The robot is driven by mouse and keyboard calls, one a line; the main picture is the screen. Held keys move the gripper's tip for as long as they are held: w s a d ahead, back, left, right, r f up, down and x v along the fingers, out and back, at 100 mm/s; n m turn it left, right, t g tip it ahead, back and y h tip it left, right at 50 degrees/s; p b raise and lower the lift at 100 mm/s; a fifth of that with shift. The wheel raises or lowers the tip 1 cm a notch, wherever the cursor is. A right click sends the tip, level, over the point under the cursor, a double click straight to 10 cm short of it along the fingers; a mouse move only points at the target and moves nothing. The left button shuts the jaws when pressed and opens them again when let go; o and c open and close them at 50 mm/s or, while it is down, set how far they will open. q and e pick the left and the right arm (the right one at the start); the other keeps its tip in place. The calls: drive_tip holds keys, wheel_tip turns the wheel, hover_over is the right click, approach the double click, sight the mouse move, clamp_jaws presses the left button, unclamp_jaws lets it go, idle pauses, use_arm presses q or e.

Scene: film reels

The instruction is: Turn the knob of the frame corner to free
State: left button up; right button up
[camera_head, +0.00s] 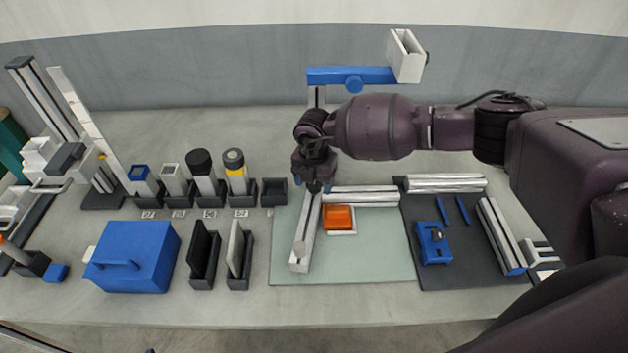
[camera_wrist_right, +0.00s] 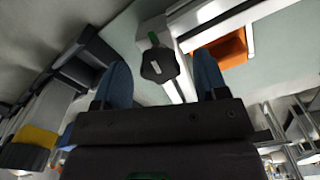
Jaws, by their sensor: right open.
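The frame corner is where two silver rails meet on the pale green mat (camera_head: 385,260). One rail (camera_head: 305,240) runs toward the front and the other rail (camera_head: 365,196) runs to the right. In the right wrist view, the dark, many-sided knob (camera_wrist_right: 158,65) has a green mark beside it. My right gripper (camera_head: 314,187) is over the corner, pointing down, and hides the knob in the head view. Its blue fingers are open in the right wrist view (camera_wrist_right: 163,80), one on each side of the knob, with gaps visible. My left gripper is out of view.
An orange block (camera_head: 339,216) on a white base sits inside the corner. A dark mat (camera_head: 460,270) with a blue clamp-like part (camera_head: 433,243) and more rails lies right. A blue box (camera_head: 133,257) and dark holders stand left. A post with a blue arm (camera_head: 350,76) stands behind.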

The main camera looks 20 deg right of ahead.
drive_tip(key=shift+c, duration=0.4)
drive_tip(key=c, duration=0.8)
drive_tip(key=shift+c, duration=0.2)
